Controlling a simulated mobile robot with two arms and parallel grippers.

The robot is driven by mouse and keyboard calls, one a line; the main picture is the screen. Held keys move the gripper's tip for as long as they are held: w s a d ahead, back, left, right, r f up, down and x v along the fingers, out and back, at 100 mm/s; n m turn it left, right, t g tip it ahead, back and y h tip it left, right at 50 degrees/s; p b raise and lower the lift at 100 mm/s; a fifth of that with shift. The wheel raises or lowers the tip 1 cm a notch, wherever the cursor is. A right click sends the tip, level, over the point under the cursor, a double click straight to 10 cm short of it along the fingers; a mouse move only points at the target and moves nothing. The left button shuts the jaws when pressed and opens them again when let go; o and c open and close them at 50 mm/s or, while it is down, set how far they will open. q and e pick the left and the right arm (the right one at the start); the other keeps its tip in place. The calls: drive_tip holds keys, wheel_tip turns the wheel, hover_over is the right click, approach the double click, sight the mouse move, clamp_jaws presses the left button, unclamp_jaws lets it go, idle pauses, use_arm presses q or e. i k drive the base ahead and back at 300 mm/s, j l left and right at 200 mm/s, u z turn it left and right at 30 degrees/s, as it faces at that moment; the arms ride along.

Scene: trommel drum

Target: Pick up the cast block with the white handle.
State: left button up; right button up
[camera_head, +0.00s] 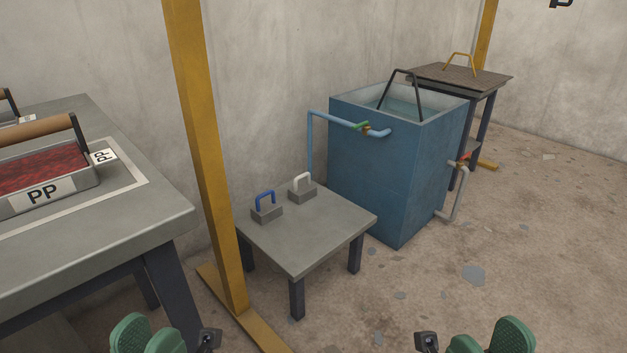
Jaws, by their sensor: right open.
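The cast block with the white handle (302,192) is a small grey block with an upright white loop handle. It stands at the back of a low grey table (310,242), near the blue tank. A similar grey block with a blue handle (266,210) stands to its left on the same table, apart from it. My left gripper (150,338) shows only in part at the bottom edge, its green pads away from everything. My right gripper (484,340) is at the bottom edge, open and empty. Both are well short of the blocks.
A yellow post (205,160) stands just left of the low table. A workbench (150,215) with a red-filled "PP" tray (85,185) is at left. A blue water tank (375,170) with pipes stands behind right, a dark table (490,78) beyond. The floor at right is largely open.

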sight(300, 193)
drive_tip(key=i+l, duration=0.5)
drive_tip(key=i, duration=0.15)
drive_tip(key=i+l, duration=0.55)
drive_tip(key=i, duration=0.15)
drive_tip(key=i+l, duration=0.5)
drive_tip(key=i, duration=0.15)
drive_tip(key=i+l+u, duration=0.1)
drive_tip(key=u, duration=0.4)
drive_tip(key=i+l+u, duration=0.1)
drive_tip(key=u, duration=0.4)
drive_tip(key=l+u, duration=0.15)
drive_tip(key=u, duration=0.35)
drive_tip(key=i+l+u, duration=0.1)
drive_tip(key=l+u, duration=0.15)
drive_tip(key=u, duration=0.8)
